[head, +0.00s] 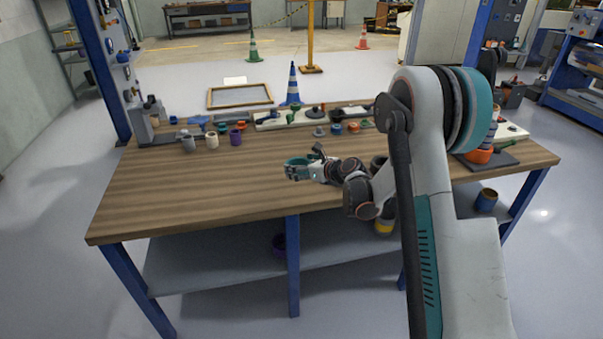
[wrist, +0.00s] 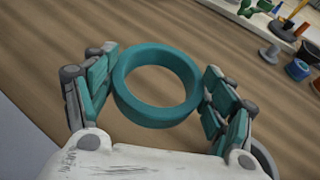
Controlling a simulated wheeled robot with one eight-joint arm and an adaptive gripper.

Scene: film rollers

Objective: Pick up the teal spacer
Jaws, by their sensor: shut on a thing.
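The teal spacer (wrist: 152,115) is a wide ring, seen in the wrist view between my gripper's two fingers. My gripper (wrist: 160,72) is shut on it, with teal finger pads on its left and right sides. The wood shows through the ring's open middle. In the head view the teal spacer (head: 297,161) is small, at the tip of my gripper (head: 300,172), over the front middle of the workbench (head: 180,197). I cannot tell how far the ring is above the wood.
Several small rollers and cups, such as a purple cup (head: 236,138), stand along the bench's back. A pale board (head: 268,124) with parts lies there too. Orange and dark rings (head: 478,156) stack at the right. The bench's left front is clear.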

